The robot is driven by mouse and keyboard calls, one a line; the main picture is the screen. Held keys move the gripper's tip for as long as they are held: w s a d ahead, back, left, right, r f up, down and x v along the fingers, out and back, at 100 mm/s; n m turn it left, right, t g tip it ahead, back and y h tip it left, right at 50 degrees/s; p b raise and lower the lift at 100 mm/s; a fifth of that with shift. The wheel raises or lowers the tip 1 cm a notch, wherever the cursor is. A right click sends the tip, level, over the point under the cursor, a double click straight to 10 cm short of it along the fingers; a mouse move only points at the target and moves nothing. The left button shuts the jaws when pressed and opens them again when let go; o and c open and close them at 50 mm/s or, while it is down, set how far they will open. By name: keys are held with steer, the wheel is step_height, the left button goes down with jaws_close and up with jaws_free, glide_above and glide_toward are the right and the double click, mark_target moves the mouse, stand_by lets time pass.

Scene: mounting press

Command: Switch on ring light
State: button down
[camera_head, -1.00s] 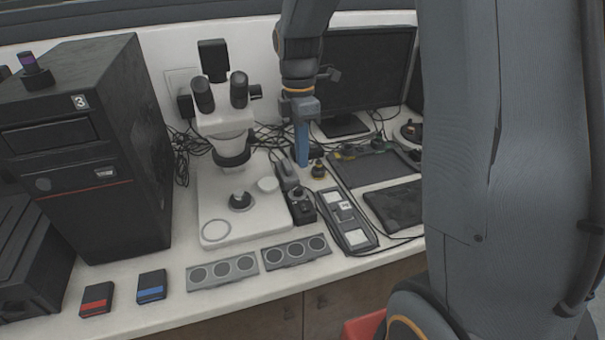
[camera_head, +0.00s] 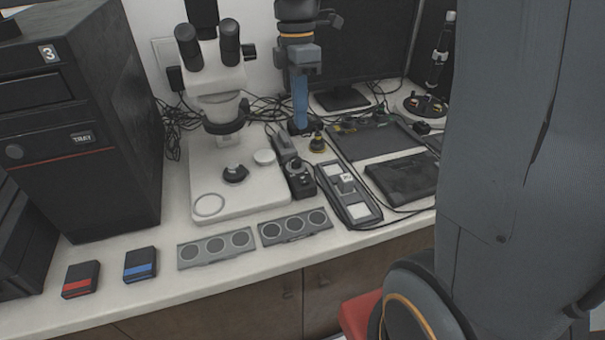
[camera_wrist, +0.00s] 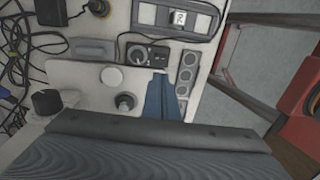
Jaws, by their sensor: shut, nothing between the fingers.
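The microscope (camera_head: 218,80) stands at the back, with a dark ring (camera_head: 226,126) around its lower head; I see no glow from it. Right of its pale base (camera_head: 240,209) is a small black control box (camera_head: 301,186) with a round knob. In the wrist view this box (camera_wrist: 158,55) shows its dial and lies just beyond my fingertips. My gripper (camera_head: 301,128) has blue fingers, pointing down and shut with nothing between them. In the wrist view my gripper (camera_wrist: 160,78) appears over the edge of the microscope base, apart from the box as far as I can tell.
A long grey panel (camera_head: 347,193) lies right of the box, and two grey three-hole holders (camera_head: 216,249) lie in front. Cables run behind. A black tower (camera_head: 85,130) stands left and a monitor (camera_head: 362,60) behind. Red and blue boxes (camera_head: 81,279) lie front left.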

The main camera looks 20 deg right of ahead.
mark_target(305, 182)
steer(key=b, duration=0.3)
steer(key=shift+s+f, duration=0.1)
steer(key=shift+f, duration=0.15)
steer(key=s+b, duration=0.1)
steer(key=b, duration=0.2)
steer(key=shift+r, duration=0.15)
steer(key=shift+r, duration=0.1)
steer(key=f, duration=0.4)
steer(key=s+f, duration=0.1)
steer(key=f, duration=0.4)
steer(key=f+p, duration=0.1)
steer(key=f, duration=0.4)
steer(key=shift+s, duration=0.4)
